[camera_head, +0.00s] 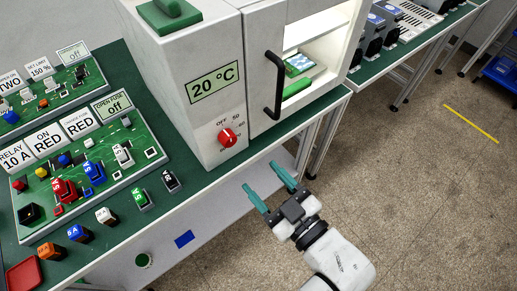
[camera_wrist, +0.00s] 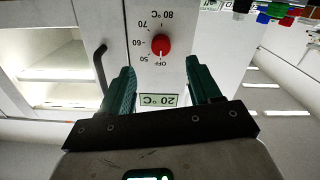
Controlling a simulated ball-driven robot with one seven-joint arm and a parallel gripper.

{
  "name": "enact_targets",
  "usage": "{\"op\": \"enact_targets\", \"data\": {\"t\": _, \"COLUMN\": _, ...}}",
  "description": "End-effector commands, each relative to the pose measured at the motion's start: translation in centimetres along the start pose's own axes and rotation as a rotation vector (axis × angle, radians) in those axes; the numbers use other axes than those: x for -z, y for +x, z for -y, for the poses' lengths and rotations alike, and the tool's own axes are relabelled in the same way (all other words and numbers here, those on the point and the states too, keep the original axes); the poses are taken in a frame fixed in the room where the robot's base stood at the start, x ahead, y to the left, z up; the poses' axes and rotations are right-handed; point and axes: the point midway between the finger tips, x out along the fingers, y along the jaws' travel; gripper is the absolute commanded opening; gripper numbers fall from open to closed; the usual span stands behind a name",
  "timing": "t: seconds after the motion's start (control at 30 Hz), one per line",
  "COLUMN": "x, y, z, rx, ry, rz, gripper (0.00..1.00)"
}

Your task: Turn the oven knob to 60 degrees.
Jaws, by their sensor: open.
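The red oven knob (camera_head: 227,137) sits on the white front panel of the oven (camera_head: 212,130), below a display (camera_head: 214,84) reading 20 °C. Its white mark appears to point at OFF. My gripper (camera_head: 261,176) is open and empty. Its teal fingers point toward the oven, below and right of the knob in the head view, apart from it. In the wrist view the gripper (camera_wrist: 160,68) frames the panel.
The oven's black door handle (camera_head: 273,86) stands out right of the knob. The green table (camera_head: 185,200) carries circuit boards (camera_head: 85,170) and several loose colored blocks at left. A red tray (camera_head: 24,274) lies at the front left. The floor (camera_head: 430,180) at right is clear.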

Motion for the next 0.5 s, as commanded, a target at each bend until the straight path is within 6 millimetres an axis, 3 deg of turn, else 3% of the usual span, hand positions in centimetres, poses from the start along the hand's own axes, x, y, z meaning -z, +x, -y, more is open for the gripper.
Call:
{"op": "enact_targets", "data": {"t": 0.27, "x": 0.9, "y": 2.0, "z": 0.3, "rx": 0.002, "ry": -0.005, "rz": -0.037, "gripper": 0.63}}
{"op": "enact_targets", "data": {"t": 0.5, "x": 1.1, "y": 6.2, "z": 0.2, "rx": 0.002, "ry": -0.005, "rz": -0.035, "gripper": 0.63}}
